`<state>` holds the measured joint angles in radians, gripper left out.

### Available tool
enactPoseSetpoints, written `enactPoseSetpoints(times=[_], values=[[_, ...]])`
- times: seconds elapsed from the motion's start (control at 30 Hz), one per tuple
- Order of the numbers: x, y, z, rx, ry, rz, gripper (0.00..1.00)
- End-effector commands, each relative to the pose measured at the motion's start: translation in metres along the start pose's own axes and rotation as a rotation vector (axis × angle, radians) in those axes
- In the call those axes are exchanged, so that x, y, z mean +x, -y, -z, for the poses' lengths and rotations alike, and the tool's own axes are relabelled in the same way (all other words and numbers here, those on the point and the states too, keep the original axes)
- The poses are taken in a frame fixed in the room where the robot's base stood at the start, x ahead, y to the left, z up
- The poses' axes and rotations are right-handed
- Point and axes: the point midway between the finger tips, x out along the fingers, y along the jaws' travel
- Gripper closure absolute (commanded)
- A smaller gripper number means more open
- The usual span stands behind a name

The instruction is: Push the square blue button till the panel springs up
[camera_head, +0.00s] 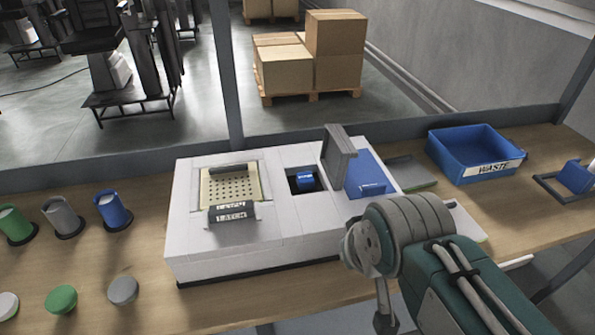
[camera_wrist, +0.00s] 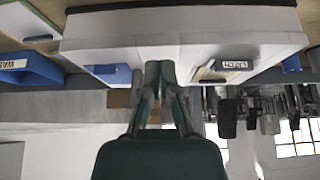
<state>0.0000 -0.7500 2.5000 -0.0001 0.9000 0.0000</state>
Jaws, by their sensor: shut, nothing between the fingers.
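The square blue button (camera_head: 304,180) sits in a dark recess in the top of a white housing (camera_head: 290,250). A perforated beige panel (camera_head: 232,185) lies about flat to its left, with dark tabs marked LATCH (camera_head: 231,213) at its front edge. My gripper (camera_wrist: 160,72) is shut and empty in the wrist view, apart from the button. Its fingers point toward the housing, which also shows upside down in the wrist view (camera_wrist: 180,28). The button cannot be made out there. In the head view my arm is at the lower right and my fingertips cannot be made out.
A grey upright plate (camera_head: 338,160) stands right of the button, beside a blue block (camera_head: 368,178). A blue WASTE bin (camera_head: 478,158) is farther right. Several coloured cups and round buttons are at the left. Wood shows bare in front of the housing.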

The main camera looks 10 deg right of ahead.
Motion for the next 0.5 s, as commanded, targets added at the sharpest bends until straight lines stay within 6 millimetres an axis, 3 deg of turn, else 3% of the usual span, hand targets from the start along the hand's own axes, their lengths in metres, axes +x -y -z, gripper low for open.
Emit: enactPoseSetpoints(times=[0.37, 0.5], values=[[0.0, 0.0, 0.0, 0.0, 0.0, 0.0, 1.0], [0.003, 0.0, 0.013, 0.0, -0.015, 0.0, 1.0]])
